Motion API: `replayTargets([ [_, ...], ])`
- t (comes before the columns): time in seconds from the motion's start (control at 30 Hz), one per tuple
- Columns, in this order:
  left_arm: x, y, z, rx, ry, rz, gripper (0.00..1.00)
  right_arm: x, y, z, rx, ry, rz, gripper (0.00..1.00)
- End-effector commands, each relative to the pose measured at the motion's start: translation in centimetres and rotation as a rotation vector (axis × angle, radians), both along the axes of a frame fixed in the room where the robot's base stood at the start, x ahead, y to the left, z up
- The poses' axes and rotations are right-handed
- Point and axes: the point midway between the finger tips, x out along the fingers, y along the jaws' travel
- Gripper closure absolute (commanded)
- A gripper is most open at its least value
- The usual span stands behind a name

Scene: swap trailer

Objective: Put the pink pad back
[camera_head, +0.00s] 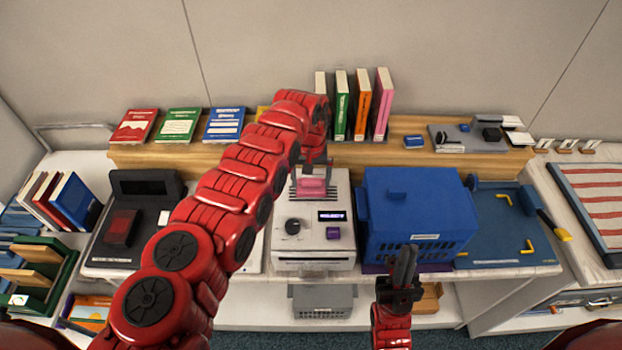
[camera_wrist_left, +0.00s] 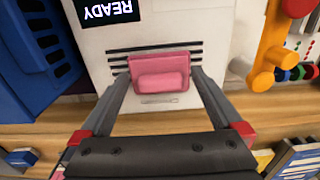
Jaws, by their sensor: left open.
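The pink pad (camera_head: 314,187) lies on top of the white machine (camera_head: 313,215), toward its rear. In the left wrist view the pad (camera_wrist_left: 144,67) shows a raised pink grip block and sits over dark vent slots. My left gripper (camera_head: 312,178) is above the pad, reaching down from the back. In the left wrist view its open fingers (camera_wrist_left: 160,82) flank the pad, one on each side. I cannot tell whether they touch it. My right gripper (camera_head: 405,262) is low, in front of the blue box, with its fingers close together and nothing visible between them.
A blue vented box (camera_head: 415,212) stands right of the machine. A blue tray (camera_head: 500,225) with yellow corner marks lies farther right. A wooden shelf (camera_head: 215,158) with upright books (camera_head: 361,103) runs behind. A black device (camera_head: 130,235) stands at left, partly behind my left arm.

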Motion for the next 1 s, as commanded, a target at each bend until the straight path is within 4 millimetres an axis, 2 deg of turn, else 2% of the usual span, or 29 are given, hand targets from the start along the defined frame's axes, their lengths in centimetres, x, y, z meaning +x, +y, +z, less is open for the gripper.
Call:
replayTargets([
  [0.1,0.0,0.0,0.4,0.0,0.0,0.0,0.0,0.0,0.0,0.4,0.0,0.0,0.0,1.0],
  [0.23,0.2,0.1,1.5,-0.001,-0.004,0.0,0.0,0.0,0.0,-0.3,0.0,0.0,0.0,1.0],
  [0.37,0.2,0.1,3.7,0.001,-0.004,0.0,0.0,0.0,0.0,-1.4,0.0,0.0,0.0,1.0],
  [0.6,0.3,-0.1,8.9,-0.001,-0.009,0.0,0.0,0.0,0.0,-3.8,0.0,0.0,0.0,1.0],
  [0.7,0.1,-0.2,10.5,0.0,-0.003,-0.002,0.0,0.0,0.0,-4.3,0.0,0.0,0.0,1.0],
  [0.83,0.1,-0.1,11.7,-0.001,-0.001,0.001,0.0,0.0,0.0,-4.5,0.0,0.0,0.0,1.0],
  [1.0,0.0,0.0,12.2,0.001,0.002,0.0,0.0,0.0,0.0,-4.5,0.0,0.0,0.0,1.0],
])
